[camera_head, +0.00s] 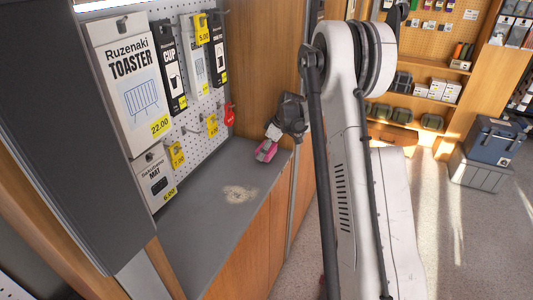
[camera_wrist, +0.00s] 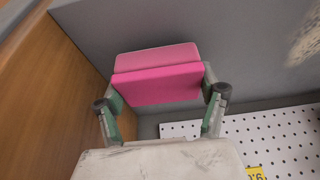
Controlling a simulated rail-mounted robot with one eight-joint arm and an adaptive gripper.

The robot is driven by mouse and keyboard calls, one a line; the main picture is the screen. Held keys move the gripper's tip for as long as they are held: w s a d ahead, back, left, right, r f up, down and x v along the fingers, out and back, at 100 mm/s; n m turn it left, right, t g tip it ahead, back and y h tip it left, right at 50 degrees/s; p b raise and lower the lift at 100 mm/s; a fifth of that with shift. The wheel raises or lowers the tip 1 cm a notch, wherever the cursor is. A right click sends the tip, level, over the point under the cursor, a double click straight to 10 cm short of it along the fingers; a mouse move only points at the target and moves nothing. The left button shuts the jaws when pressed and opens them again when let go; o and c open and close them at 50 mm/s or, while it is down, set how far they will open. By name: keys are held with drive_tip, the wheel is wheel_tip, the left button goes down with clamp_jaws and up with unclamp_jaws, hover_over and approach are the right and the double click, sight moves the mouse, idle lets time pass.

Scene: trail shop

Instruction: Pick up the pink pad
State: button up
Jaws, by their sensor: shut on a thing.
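The pink pad (camera_head: 266,151) is at the far end of the grey counter in the head view, just below my gripper (camera_head: 272,138). In the wrist view the pink pad (camera_wrist: 158,82) shows as a flat block with a lighter top face and a bright pink front face. My gripper (camera_wrist: 162,100) has one finger at each side of the pad and is shut on it. Whether the pad touches the counter is hard to tell.
The grey counter (camera_head: 205,230) is clear except for a pale worn patch (camera_head: 239,194). A white pegboard (camera_head: 203,127) with hanging packages and yellow price tags stands behind it. A wooden panel (camera_wrist: 50,85) is close on the left in the wrist view. A red item (camera_head: 229,115) hangs near my gripper.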

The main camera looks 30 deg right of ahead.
drive_tip(key=r, duration=0.3)
drive_tip(key=shift+a+b, duration=0.2)
drive_tip(key=shift+b, duration=0.15)
drive_tip(key=s+a+r+b, duration=0.1)
drive_tip(key=s+a+r, duration=0.2)
drive_tip(key=a+r, duration=0.3)
drive_tip(key=a, duration=0.5)
drive_tip(key=shift+r+b, duration=0.3)
drive_tip(key=shift+r, duration=0.05)
